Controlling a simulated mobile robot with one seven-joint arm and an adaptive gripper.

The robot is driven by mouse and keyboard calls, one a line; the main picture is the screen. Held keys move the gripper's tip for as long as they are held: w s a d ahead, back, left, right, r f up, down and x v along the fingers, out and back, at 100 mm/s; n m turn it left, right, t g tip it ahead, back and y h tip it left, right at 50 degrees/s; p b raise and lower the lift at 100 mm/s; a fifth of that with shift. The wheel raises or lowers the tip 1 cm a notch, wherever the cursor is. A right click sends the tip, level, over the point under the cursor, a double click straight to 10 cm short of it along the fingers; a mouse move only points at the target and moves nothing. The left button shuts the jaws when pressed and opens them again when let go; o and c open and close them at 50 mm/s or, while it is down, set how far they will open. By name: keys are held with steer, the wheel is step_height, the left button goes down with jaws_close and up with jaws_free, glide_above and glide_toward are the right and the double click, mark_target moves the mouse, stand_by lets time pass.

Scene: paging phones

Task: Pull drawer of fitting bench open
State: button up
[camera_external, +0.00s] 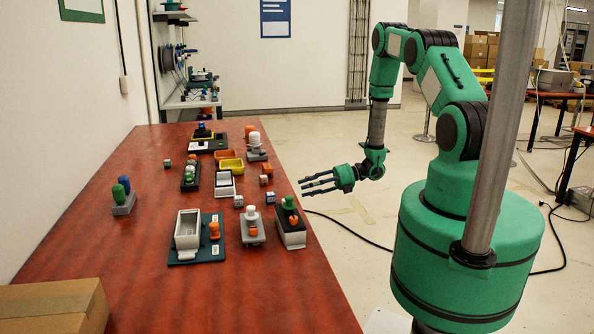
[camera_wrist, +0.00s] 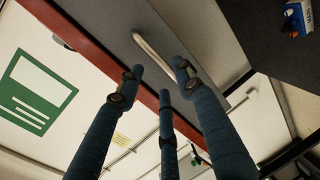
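The fitting bench (camera_external: 150,230) has a long red-brown top. Its front side and drawer cannot be seen in the external view. In the wrist view, a grey panel (camera_wrist: 205,35), which looks like the drawer front, lies beside the red bench edge (camera_wrist: 85,45). A pale bar handle (camera_wrist: 153,51) sits on this panel. I cannot tell whether the drawer is fully shut. My gripper (camera_external: 304,187) has three blue fingers, spread and empty, pointing left toward the bench's right edge. In the wrist view the fingertips (camera_wrist: 158,76) are close to the handle, with no clear contact.
Several fixtures stand on the bench top, including a grey box holder with a green knob (camera_external: 291,228) near the right edge and a pale tray on a teal plate (camera_external: 188,230). A cardboard box (camera_external: 50,305) is at the near left.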

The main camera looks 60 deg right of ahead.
steer(key=shift+x, duration=2.55)
steer(key=shift+c, duration=0.2)
jaws_close()
